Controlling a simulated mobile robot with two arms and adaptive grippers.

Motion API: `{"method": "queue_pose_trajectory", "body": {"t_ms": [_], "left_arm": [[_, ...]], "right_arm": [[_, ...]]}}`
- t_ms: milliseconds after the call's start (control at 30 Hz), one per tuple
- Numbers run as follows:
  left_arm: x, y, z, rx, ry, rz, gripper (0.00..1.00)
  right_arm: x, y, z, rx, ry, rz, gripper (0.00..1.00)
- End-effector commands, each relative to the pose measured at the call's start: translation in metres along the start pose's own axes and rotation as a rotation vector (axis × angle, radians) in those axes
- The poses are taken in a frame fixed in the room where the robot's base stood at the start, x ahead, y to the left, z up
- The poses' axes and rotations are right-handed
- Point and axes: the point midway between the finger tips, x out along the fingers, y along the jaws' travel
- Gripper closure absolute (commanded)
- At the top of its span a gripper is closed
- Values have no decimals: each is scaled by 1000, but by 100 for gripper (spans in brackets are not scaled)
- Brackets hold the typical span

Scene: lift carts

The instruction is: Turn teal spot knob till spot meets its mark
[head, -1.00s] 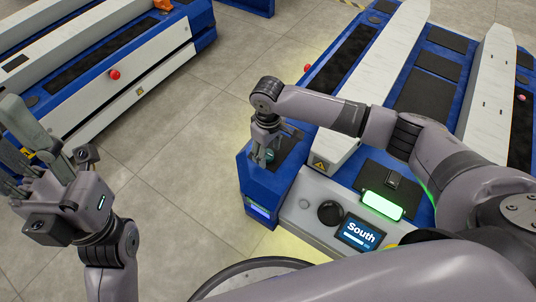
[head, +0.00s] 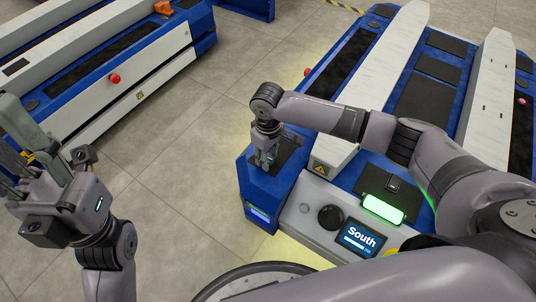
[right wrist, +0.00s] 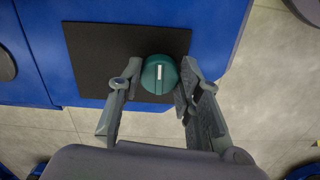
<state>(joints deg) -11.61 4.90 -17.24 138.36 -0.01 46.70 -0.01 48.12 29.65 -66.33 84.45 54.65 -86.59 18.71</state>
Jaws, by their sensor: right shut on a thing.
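The teal knob (right wrist: 158,78) is round, with a short white bar on its face that stands upright in the right wrist view. It sits at the edge of a dark square plate (right wrist: 95,50) on a blue cart housing. My right gripper (right wrist: 159,75) is shut on the knob, one finger on each side. In the head view my right gripper (head: 266,160) points down onto this dark plate and mostly hides the knob. I cannot make out a separate mark beside the knob. My left gripper (head: 18,140) is open and empty at the left edge, over the floor.
Another blue and white cart (head: 110,65) with a red button (head: 115,78) stands upper left. Floor (head: 190,130) between the carts is clear.

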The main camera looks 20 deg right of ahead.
Motion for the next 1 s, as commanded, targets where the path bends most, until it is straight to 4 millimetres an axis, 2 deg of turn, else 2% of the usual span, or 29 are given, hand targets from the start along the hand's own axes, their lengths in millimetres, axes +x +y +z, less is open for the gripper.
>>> {"method": "queue_pose_trajectory", "body": {"t_ms": [133, 500, 700, 800, 1000], "left_arm": [[0, 0, 0, 0, 0, 0, 60], [5, -1, -4, -1, 3, -6, 60], [-8, -1, -4, -8, -73, -26, 60], [-4, -1, -7, -9, -83, -32, 60], [15, -1, -9, -9, -77, -31, 60]], "right_arm": [[0, 0, 0, 0, 0, 0, 95], [-2, 0, 0, -16, 0, 0, 95], [-4, 0, 0, -44, -2, -1, 95], [-5, 0, 0, -64, 0, -1, 95], [-4, 0, 0, -106, -1, 0, 95]]}}
